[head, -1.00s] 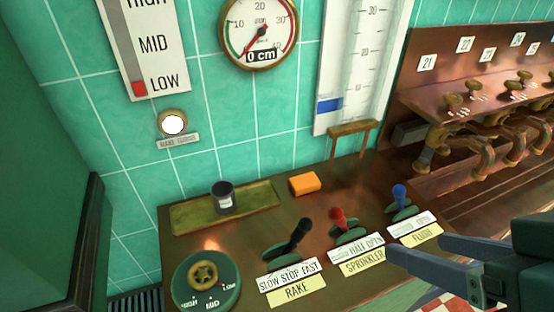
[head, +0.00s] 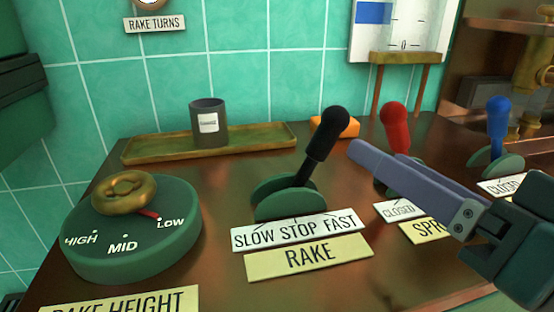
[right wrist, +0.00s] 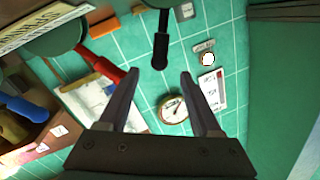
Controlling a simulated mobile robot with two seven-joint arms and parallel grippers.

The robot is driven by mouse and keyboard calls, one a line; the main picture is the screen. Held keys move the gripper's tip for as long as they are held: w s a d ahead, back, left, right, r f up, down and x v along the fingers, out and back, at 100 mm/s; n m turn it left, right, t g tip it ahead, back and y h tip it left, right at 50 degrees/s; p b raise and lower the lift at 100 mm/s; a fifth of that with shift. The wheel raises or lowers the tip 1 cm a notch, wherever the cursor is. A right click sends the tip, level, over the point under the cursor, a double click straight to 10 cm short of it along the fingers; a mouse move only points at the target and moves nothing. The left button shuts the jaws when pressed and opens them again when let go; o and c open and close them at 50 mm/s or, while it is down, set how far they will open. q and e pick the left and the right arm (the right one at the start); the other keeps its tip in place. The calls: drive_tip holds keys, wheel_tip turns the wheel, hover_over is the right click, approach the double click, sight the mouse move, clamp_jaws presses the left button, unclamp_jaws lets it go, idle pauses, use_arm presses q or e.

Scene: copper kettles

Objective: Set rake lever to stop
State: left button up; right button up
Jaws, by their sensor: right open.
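The rake lever (head: 324,145) has a black handle on a round green base and leans right, toward the FAST end of its SLOW STOP FAST label (head: 296,233). The yellow RAKE plate (head: 309,257) is below it. My right gripper (right wrist: 158,73) is open and empty. In the head view its near finger ends just right of the lever, apart from it. In the right wrist view the black handle (right wrist: 160,45) points toward the gap between the fingertips, a little beyond them. My left gripper is not in view.
The red sprinkler lever (head: 394,128) stands close behind my right gripper, and the blue lever (head: 497,125) is farther right. A rake height dial (head: 130,235) set near LOW is at left. A dark cup (head: 208,123) on a tray and an orange block (head: 335,127) are behind.

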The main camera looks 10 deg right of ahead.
sight(337, 135)
drive_tip(key=shift+w+f, duration=0.3)
drive_tip(key=b+x, duration=0.1)
drive_tip(key=x, duration=0.8)
drive_tip(key=shift+w+a+r, duration=0.15)
drive_tip(key=shift+w+a, duration=0.05)
drive_tip(key=shift+w, duration=0.05)
clamp_jaws()
idle(1.0)
